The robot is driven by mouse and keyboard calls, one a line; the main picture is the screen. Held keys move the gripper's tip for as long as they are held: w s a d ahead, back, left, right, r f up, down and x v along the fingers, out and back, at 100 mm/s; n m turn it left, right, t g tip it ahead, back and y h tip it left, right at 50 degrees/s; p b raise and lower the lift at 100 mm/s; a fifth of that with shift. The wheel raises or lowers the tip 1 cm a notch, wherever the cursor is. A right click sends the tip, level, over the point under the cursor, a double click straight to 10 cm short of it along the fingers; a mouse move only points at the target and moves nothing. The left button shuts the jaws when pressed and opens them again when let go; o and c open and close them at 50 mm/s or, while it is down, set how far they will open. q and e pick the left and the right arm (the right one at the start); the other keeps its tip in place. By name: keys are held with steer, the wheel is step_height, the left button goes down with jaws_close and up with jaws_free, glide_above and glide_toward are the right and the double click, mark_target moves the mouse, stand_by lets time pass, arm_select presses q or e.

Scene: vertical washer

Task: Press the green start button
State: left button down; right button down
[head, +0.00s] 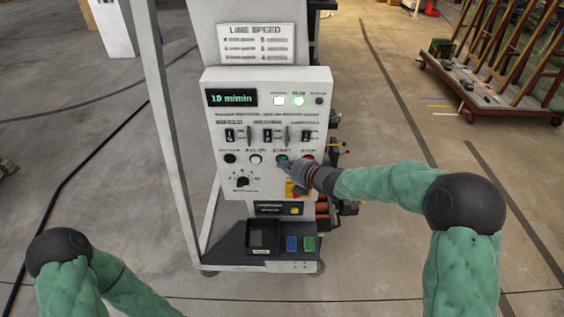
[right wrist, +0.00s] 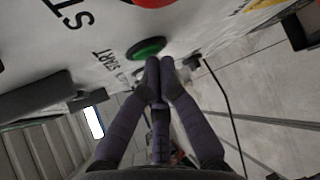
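The green start button (head: 282,157) is in the lower row of controls on the white control panel (head: 222,190). In the right wrist view, the green button (right wrist: 147,48) lies beside the printed word START. My right gripper (head: 286,167) is at the panel, its fingertips right at the button's lower edge in the head view. In the right wrist view, the gripper's fingers (right wrist: 159,66) are together with nothing between them. They overlap the button's edge; I cannot tell whether they touch it. My left gripper is out of view; only my left arm shows.
The red stop button (head: 308,158) sits just right of the green one and also shows in the right wrist view (right wrist: 153,3). A display (head: 231,98) reads 10 m/min. A black tray stands below.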

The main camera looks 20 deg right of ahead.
steer(key=shift+s+a+b, duration=0.2)
steer(key=shift+s+b, duration=0.45)
steer(key=shift+s, duration=0.15)
